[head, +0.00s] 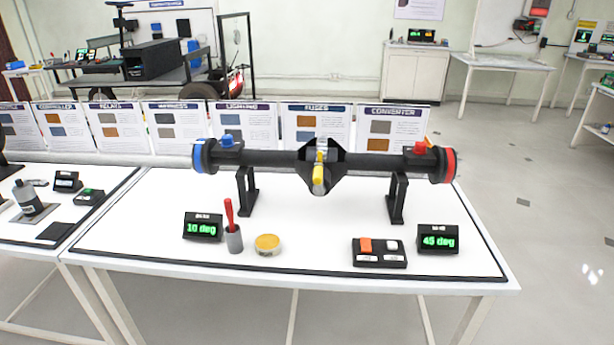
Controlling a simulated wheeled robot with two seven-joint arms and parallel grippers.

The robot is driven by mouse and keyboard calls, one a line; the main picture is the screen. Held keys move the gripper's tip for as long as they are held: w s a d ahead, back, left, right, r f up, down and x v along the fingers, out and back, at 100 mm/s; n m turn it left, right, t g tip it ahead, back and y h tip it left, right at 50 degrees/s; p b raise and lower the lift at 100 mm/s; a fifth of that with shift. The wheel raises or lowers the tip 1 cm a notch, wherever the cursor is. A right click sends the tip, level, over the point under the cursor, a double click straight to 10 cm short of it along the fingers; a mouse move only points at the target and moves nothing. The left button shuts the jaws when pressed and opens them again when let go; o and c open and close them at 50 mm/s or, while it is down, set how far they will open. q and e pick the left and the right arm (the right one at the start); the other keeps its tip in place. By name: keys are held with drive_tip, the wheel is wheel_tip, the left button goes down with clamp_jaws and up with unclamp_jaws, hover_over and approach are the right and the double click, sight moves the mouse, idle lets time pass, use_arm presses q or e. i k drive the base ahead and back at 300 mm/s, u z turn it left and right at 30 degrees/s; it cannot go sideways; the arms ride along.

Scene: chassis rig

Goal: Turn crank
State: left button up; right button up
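A black axle-like shaft (270,158) lies level across two black stands on the white table. At its middle is a black housing (335,172) with a yellow handle (318,175), which looks like the crank; its exact angle is hard to tell. The shaft has a blue end (199,157) on the left and a red end (449,165) on the right. A left display (203,228) reads 10 deg and a right display (438,239) reads 45 deg. Neither of my grippers shows in the head view.
In front of the shaft stand a grey cup (234,240) holding a red-handled tool (229,213), a round yellow-topped tin (267,244) and a black switch box (379,253). Upright panels (248,126) line the back. Bare tabletop (320,225) lies between these items.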

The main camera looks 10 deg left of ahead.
sight(320, 189)
drive_tip(key=u, duration=0.45)
drive_tip(key=k, duration=1.1)
drive_tip(key=u, duration=1.2)
drive_tip(key=i, duration=0.9)
drive_tip(key=z, duration=0.4)
drive_tip(key=i, duration=0.8)
drive_tip(key=z, duration=0.65)
